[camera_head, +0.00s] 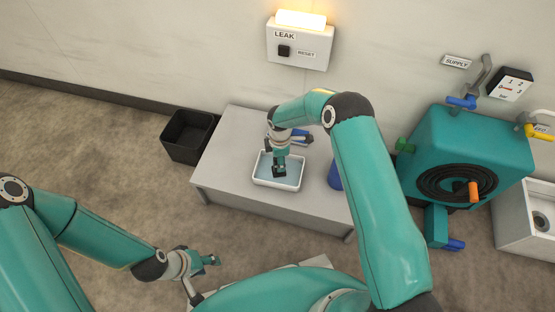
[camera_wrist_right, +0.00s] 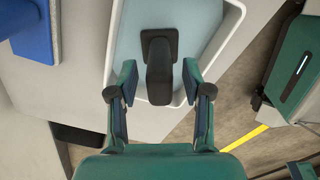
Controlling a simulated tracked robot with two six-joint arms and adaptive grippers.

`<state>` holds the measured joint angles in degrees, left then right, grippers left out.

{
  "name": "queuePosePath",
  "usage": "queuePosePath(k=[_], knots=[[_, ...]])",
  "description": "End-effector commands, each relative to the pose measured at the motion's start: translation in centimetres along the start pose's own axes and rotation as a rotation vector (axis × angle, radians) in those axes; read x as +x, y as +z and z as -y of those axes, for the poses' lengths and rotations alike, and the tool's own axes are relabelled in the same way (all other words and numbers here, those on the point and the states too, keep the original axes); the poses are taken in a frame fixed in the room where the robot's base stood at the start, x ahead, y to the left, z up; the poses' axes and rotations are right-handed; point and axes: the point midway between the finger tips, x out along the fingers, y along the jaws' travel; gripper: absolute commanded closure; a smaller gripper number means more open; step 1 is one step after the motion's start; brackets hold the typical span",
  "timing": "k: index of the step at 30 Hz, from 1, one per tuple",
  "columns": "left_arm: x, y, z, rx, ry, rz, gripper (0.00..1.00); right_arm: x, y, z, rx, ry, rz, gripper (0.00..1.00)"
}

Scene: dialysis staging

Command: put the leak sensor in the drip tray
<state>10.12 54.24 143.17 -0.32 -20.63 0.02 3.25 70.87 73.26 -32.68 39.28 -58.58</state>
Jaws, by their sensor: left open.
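The white drip tray (camera_head: 277,186) with a pale blue inside stands on the grey table. The black leak sensor (camera_wrist_right: 160,68) is in the tray, with a square flat end and a thick body; in the head view it is small and partly hidden under my right gripper (camera_head: 279,164). In the right wrist view, the fingers of my right gripper (camera_wrist_right: 159,86) are spread on both sides of the sensor, with a gap on each side. My left gripper (camera_head: 212,259) is open and empty, low over the floor in front of the table.
A black bin (camera_head: 187,136) stands left of the table (camera_head: 227,155). A blue object (camera_head: 335,177) is right of the tray, partly behind my right arm. A teal machine (camera_head: 466,150) with a coiled hose is at the right. A lit LEAK box (camera_head: 299,45) hangs on the wall.

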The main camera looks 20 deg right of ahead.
Motion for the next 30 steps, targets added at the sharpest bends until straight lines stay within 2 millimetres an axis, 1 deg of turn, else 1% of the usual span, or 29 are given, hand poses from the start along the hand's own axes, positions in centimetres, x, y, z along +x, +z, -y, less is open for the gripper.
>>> queuePosePath(k=[5,8,11,14,21,24,27,30], knots=[[-0.1,0.0,-0.1,0.000,0.000,0.000,0.55,-0.1,0.0,0.0,0.000,0.000,0.000,0.51],[-0.4,0.0,-0.1,0.000,0.000,0.000,0.55,-0.7,0.0,-0.1,-0.001,0.001,0.000,0.51],[-0.8,0.0,-0.3,0.000,0.000,0.000,0.55,-2.0,-0.1,-0.1,-0.001,0.002,0.000,0.51],[-1.4,0.0,-0.5,0.000,0.000,0.000,0.55,-3.8,-0.1,-0.1,0.000,0.002,0.000,0.51],[-2.6,0.0,-0.9,0.000,0.000,0.000,0.55,-8.8,-0.1,-0.1,-0.001,0.003,0.000,0.51],[-3.0,0.0,-1.1,0.000,0.000,0.000,0.55,-10.4,-0.1,-0.1,-0.001,0.001,0.000,0.51],[-3.2,0.0,-1.1,0.000,0.000,0.000,0.55,-11.4,-0.1,0.0,-0.001,0.001,0.000,0.51],[-3.3,0.0,-1.2,0.000,0.000,0.000,0.55,-11.8,-0.2,0.3,0.013,-0.004,-0.008,0.51]])
